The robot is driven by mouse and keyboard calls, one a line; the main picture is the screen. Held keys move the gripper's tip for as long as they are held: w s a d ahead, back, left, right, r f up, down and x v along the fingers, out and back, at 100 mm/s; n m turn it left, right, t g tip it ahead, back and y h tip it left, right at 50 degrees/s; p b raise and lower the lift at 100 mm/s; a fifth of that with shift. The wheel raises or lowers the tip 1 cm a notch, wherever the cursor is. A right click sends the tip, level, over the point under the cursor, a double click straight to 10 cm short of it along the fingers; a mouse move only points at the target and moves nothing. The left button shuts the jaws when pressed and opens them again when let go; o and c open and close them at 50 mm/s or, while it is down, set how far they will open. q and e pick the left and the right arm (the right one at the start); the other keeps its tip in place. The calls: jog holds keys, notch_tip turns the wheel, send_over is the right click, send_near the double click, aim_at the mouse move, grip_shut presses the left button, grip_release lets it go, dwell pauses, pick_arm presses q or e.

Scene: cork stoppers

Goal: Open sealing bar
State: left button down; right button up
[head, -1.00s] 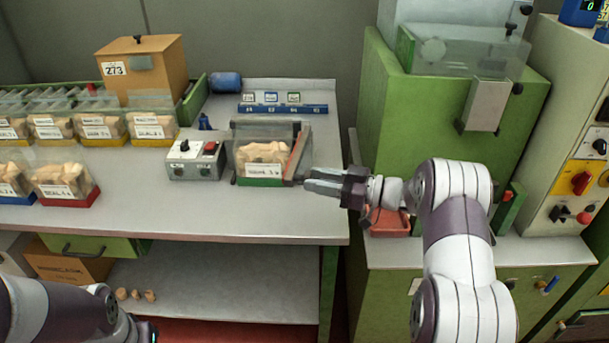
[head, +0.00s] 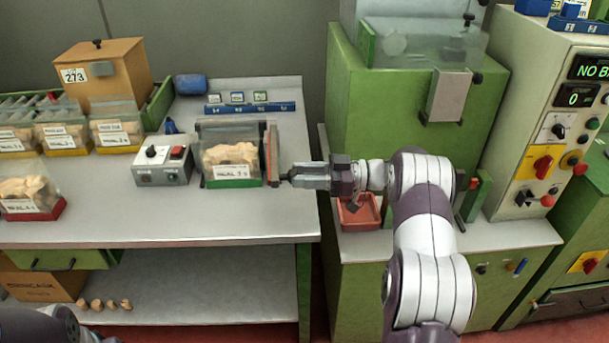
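The sealer (head: 203,138) stands on the left bench, with a clear bag of corks (head: 230,158) with a white label and green base in it. The sealing bar (head: 272,155), an upright reddish-brown and grey plate, is at the sealer's right side. My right gripper (head: 291,177) reaches in from the right, level, at the bar's lower right. Its fingers are close together around a small dark piece, which looks like the bar's handle. The exact contact is too small to see clearly. Only part of my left arm shows at the bottom left; its gripper is out of view.
A grey control box (head: 164,166) with a black knob and red switch stands left of the sealer. Bagged corks (head: 30,195) and a wooden box (head: 103,75) are further left. A green machine (head: 375,120) and a red tray (head: 358,212) are right, across a gap.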

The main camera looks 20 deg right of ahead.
jog(key=o, duration=0.3)
jog(key=v, duration=1.2)
jog(key=shift+d+b, duration=0.3)
